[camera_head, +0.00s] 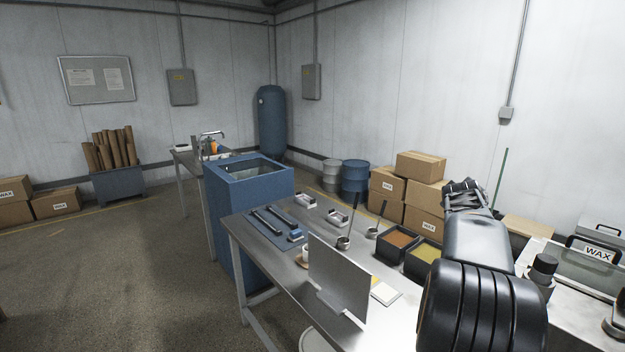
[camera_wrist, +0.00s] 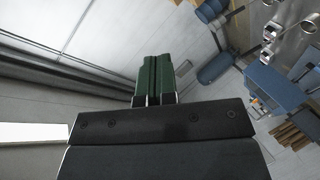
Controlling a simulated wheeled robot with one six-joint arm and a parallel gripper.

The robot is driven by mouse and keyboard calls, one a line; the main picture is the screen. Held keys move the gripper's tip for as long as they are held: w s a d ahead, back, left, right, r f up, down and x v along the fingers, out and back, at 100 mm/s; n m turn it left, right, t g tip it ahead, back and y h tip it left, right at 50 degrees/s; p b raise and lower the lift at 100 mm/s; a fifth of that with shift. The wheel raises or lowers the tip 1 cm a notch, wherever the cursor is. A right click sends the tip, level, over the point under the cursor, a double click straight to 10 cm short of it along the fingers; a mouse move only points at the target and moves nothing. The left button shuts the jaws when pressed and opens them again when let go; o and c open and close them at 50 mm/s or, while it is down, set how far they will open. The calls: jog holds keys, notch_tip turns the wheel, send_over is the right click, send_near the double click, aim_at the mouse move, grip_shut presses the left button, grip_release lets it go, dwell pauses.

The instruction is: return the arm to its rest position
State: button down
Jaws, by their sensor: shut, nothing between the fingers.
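My arm rises at the right of the head view, in front of the metal table (camera_head: 262,239). My gripper is at its far end, mostly hidden behind the arm in the head view. In the wrist view my gripper (camera_wrist: 154,62) shows its two green fingers pressed together with nothing between them. It is raised clear of the table and touches nothing that I can see. In the wrist view, the wall and the tilted room lie beyond the fingers.
On the table are a blue mat (camera_head: 268,232) with tools, an upright metal plate (camera_head: 338,282), and black bins of brown (camera_head: 398,240) and yellow (camera_head: 427,252) material. A blue bin (camera_head: 232,215) stands at its left end. Cardboard boxes (camera_head: 420,166) are stacked behind.

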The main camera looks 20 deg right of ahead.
jog(key=a+f+y, duration=0.4)
jog(key=a, duration=1.1)
jog(key=a+f+y, duration=0.3)
jog(key=a, duration=1.2)
jog(key=s+a+f+g+y, duration=0.1)
jog(key=s+a+f+y, duration=0.1)
jog(key=s+a+f, duration=0.3)
jog(key=s+a+f+g+y, duration=0.2)
jog(key=s+a+f, duration=0.2)
jog(key=s+a, duration=0.3)
jog(key=a, duration=0.5)
jog(key=shift+s+a+f+y, duration=0.15)
jog(key=shift+s+f+y, duration=0.15)
jog(key=shift+f, duration=0.1)
